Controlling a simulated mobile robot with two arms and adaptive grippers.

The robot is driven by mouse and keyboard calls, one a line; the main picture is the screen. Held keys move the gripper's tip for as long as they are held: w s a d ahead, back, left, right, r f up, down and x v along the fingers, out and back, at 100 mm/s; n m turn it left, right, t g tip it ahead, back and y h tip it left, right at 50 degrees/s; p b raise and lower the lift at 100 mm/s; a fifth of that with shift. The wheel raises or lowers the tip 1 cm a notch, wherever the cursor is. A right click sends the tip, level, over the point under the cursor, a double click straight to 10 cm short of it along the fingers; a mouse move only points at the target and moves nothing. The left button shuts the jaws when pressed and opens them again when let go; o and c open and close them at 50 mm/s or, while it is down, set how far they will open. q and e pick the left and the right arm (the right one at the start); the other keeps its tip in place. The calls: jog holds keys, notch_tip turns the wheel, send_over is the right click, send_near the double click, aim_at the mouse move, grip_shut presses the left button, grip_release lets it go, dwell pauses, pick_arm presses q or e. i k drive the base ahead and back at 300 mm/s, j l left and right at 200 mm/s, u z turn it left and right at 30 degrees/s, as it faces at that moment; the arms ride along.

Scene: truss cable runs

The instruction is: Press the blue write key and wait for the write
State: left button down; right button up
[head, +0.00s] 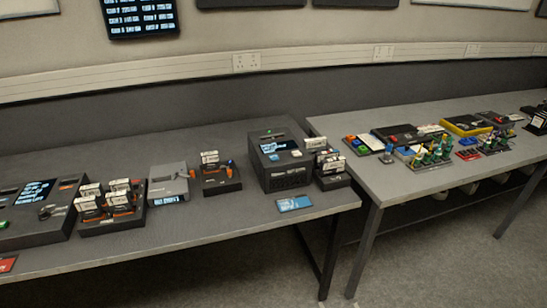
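A small blue spot (230,163) shows on top of a low black unit (222,188) on the left table; it is too small to tell whether it is the blue write key. A white label stands up from the same unit. To its right is a larger dark box (290,178) with a lit screen (279,146) and a small green light; the screen text is unreadable. Neither of my grippers is in view.
A grey device (170,182), a rack with labelled orange-black items (108,207) and a console with a screen (40,200) stand further left. A blue card (294,203) lies near the front edge. The right table (400,185) holds several coloured items.

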aim_at(275, 157)
jog(key=i+l+u, duration=0.75)
jog(key=i+l, duration=0.35)
jog(key=l, duration=0.15)
